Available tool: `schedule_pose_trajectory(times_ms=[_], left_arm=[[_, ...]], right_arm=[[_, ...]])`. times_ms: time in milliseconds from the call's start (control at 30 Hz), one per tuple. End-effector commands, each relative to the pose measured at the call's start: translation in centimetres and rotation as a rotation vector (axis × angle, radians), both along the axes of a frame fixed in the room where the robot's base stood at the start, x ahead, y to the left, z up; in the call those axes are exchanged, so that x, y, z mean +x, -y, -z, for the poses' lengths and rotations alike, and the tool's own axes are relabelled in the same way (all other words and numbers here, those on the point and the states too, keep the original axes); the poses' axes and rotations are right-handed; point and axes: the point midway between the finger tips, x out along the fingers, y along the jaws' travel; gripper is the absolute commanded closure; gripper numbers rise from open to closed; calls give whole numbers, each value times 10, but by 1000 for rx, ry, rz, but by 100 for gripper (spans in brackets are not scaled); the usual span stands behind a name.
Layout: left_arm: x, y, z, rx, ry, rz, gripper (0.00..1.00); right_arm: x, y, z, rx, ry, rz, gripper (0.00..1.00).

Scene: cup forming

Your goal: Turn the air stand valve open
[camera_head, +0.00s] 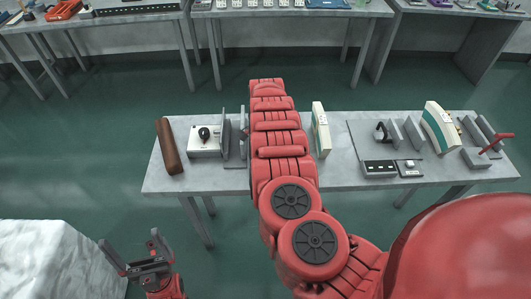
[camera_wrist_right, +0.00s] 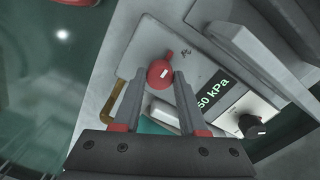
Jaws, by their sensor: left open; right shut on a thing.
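The right wrist view shows a pale grey panel (camera_wrist_right: 137,62) with a round red valve knob (camera_wrist_right: 158,76) and a short red lever. The red knob sits between the fingertips of my right gripper (camera_wrist_right: 161,78), which is shut on it. Beside it, a dark display (camera_wrist_right: 213,93) shows green text, of which "50 kPa" is readable. In the head view my right arm reaches over the table and hides its own gripper; I cannot pick out the panel there. My left gripper (camera_head: 137,262) is open and empty at the lower left, off the table.
A grey table (camera_head: 215,182) holds a brown roll (camera_head: 168,147), a white box with a black knob (camera_head: 203,152), upright plates and small devices. A black knob (camera_wrist_right: 249,124) is near the display. A pale block (camera_head: 55,260) stands at lower left. More tables line the back.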

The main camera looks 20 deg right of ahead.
Motion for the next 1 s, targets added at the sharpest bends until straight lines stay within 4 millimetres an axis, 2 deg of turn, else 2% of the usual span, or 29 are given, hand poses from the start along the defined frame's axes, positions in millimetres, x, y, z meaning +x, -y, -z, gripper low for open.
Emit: schedule_pose_trajectory(times_ms=[200,233,367,767,867,1000], left_arm=[[0,0,0,0,0,0,0],[0,0,0,0,0,0,0],[0,0,0,0,0,0,0],[0,0,1,0,0,0,0],[0,0,4,0,0,0,0],[0,0,12,0,0,0,0]], right_arm=[[0,0,0,1,0,0,100],[0,0,0,1,0,0,53],[0,0,0,1,0,0,30],[1,-1,-6,0,2,-2,29],[1,-1,-18,1,1,-1,29],[4,-3,-49,3,8,-3,29]])
